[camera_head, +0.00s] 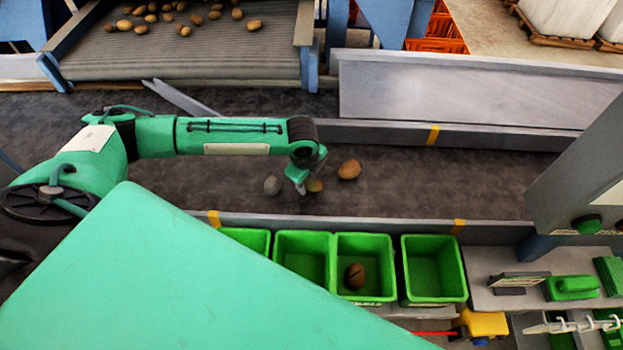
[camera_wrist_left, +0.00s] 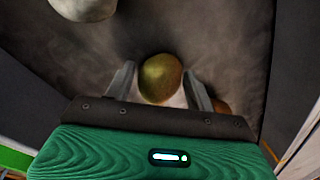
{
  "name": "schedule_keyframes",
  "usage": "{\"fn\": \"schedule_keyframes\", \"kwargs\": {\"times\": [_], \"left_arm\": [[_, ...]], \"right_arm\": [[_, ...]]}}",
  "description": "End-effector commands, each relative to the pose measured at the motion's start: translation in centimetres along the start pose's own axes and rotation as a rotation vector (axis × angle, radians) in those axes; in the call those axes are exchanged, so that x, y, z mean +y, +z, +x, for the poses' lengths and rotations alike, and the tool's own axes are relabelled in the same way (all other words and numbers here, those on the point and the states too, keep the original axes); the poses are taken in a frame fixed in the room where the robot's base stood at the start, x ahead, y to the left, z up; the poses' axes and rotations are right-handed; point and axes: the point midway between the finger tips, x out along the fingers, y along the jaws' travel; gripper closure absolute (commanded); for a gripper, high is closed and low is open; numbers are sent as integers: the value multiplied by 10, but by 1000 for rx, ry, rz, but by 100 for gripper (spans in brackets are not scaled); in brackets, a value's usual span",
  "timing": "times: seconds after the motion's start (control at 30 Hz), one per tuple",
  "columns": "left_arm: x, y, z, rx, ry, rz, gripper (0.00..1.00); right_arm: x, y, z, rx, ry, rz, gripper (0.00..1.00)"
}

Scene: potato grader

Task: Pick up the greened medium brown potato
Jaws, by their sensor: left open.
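The greened potato (camera_head: 315,185) lies on the dark belt, brown with a green-yellow tint. In the left wrist view the greened potato (camera_wrist_left: 160,76) sits between the two finger tips, with a small gap at each side. My left gripper (camera_head: 302,184) is open and low over the belt at this potato, hiding part of it in the head view. A larger brown potato (camera_head: 349,169) lies just to the right. A grey lump (camera_head: 272,185) lies to the left; it also shows at the top of the left wrist view (camera_wrist_left: 85,6). My right gripper is not in view.
Green bins (camera_head: 434,268) stand in a row along the belt's near side; one holds a dark brown potato (camera_head: 355,276). A metal rail (camera_head: 380,225) edges the belt. Several potatoes lie on the roller conveyor (camera_head: 200,65) at the back. The belt to the right is clear.

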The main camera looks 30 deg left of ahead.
Motion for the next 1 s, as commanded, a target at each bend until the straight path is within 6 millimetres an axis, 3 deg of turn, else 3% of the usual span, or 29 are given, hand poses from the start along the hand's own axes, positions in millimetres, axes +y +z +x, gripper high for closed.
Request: {"fn": "schedule_keyframes", "kwargs": {"times": [0.17, 0.33, 0.37, 0.77, 1.0], "left_arm": [[0, 0, 0, 0, 0, 0, 45], [0, 0, 0, 0, 0, 0, 78], [0, 0, 0, 0, 0, 0, 80], [-2, 1, -7, -1, -1, 0, 80], [-7, 0, -41, 0, -5, 0, 80]], "right_arm": [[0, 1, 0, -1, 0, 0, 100], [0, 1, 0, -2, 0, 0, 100], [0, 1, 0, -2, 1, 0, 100], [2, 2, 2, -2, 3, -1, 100], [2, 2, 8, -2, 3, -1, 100]]}}
